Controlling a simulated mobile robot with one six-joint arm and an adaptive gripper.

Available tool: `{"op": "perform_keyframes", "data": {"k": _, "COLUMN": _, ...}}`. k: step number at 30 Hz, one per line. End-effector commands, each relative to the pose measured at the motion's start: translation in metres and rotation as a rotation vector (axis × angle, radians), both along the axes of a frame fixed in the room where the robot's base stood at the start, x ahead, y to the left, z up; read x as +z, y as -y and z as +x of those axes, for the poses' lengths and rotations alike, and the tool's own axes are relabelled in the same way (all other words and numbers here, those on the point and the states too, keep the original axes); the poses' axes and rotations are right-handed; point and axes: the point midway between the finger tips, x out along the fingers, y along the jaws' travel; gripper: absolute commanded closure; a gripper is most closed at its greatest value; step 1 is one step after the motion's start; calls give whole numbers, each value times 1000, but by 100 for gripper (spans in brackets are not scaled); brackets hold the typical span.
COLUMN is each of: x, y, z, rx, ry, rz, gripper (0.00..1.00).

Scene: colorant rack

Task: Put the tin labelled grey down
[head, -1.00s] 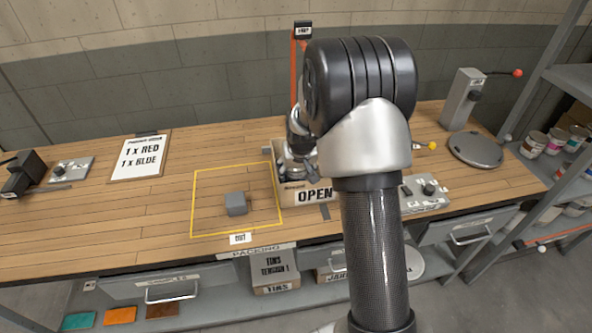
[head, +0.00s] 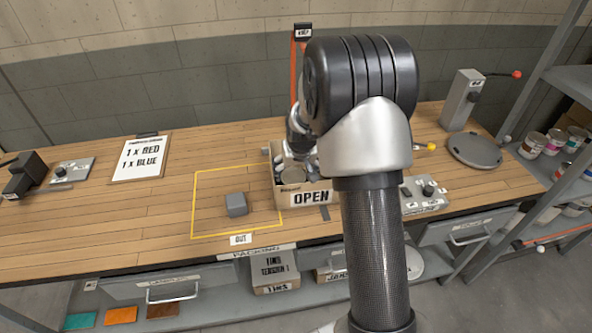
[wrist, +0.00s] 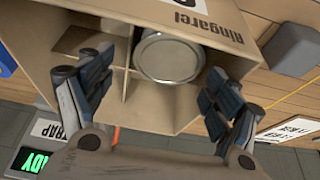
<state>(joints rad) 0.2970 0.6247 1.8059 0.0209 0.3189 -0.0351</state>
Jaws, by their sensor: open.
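A tin (wrist: 169,58) with a plain metal lid sits in a compartment of the open cardboard carton in the wrist view. Its label is not visible, so I cannot tell its colour name. My gripper (wrist: 161,78) is open, with one finger to the left of the tin and one to the right, apart from it. In the head view my gripper is mostly hidden behind my arm, over the carton (head: 311,198) marked OPEN.
A grey block (head: 237,204) stands inside the yellow outlined square marked OUT; it also shows in the wrist view (wrist: 292,48). Cardboard dividers (wrist: 118,80) lie close to my fingers. An order board (head: 141,158) lies at the left. Bench between board and square is clear.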

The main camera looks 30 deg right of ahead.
Motion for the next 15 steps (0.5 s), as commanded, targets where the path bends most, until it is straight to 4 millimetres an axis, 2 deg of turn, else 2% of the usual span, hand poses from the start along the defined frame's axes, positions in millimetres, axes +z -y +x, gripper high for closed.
{"op": "perform_keyframes", "data": {"k": 1, "x": 15, "y": -1, "z": -3, "rx": 0, "ry": 5, "rz": -1, "gripper": 17}}
{"op": "perform_keyframes", "data": {"k": 9, "x": 72, "y": -7, "z": -26, "rx": 0, "ry": 5, "rz": -1, "gripper": 17}}
{"op": "perform_keyframes", "data": {"k": 15, "x": 100, "y": -11, "z": -39, "rx": 0, "ry": 3, "rz": -1, "gripper": 17}}
